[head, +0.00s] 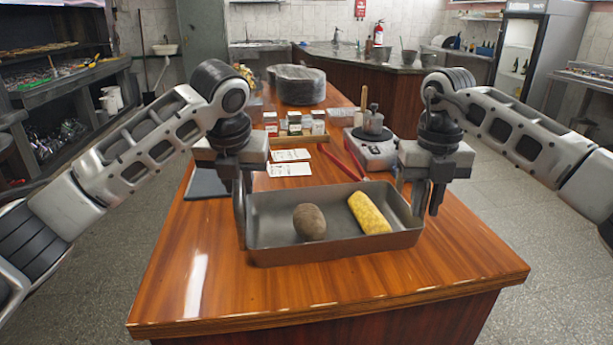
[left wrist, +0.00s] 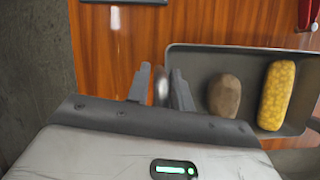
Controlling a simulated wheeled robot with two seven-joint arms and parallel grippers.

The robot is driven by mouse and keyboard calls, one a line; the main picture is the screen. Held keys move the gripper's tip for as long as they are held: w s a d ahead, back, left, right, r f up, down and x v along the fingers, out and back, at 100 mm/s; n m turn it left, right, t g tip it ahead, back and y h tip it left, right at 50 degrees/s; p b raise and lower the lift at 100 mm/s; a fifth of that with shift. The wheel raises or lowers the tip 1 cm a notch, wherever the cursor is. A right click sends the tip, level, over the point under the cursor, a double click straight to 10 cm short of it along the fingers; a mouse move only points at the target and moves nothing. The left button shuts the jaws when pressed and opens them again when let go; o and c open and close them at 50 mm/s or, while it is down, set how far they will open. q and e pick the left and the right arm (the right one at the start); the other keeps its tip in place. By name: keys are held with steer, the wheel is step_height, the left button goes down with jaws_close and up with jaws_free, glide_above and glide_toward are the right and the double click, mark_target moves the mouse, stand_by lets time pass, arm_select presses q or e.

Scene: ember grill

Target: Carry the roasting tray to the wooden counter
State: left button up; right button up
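The grey metal roasting tray (head: 335,252) sits on the wooden counter (head: 190,270). It holds a brown potato (head: 310,222) and a yellow corn cob (head: 368,212). My left gripper (head: 240,215) points down at the tray's left end. In the left wrist view, its two fingers (left wrist: 160,85) stand apart, one over the tray's left wall and one outside it; the tray (left wrist: 240,50) shows to the right. My right gripper (head: 428,200) points down at the tray's right end, with its fingers apart. I cannot tell whether either gripper touches the tray.
Behind the tray are white cards (head: 290,170), small boxes (head: 295,122), red tongs (head: 340,160) and a scale-like device (head: 372,145). A dark mat (head: 205,183) lies at the left. The counter's front strip is clear.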

arm_select(q)
steer(key=shift+o, duration=1.2)
steer(key=shift+r, duration=0.1)
arm_select(e)
steer(key=shift+o, duration=1.1)
steer(key=shift+d+r, duration=0.1)
arm_select(q)
steer(key=v, duration=1.1)
arm_select(e)
steer(key=shift+a, duration=0.2)
arm_select(q)
steer(key=shift+s+r, duration=0.2)
steer(key=shift+r, duration=0.25)
arm_select(e)
steer(key=shift+r, duration=0.15)
step_height(320, 180, up, 12)
steer(key=shift+f, duration=0.1)
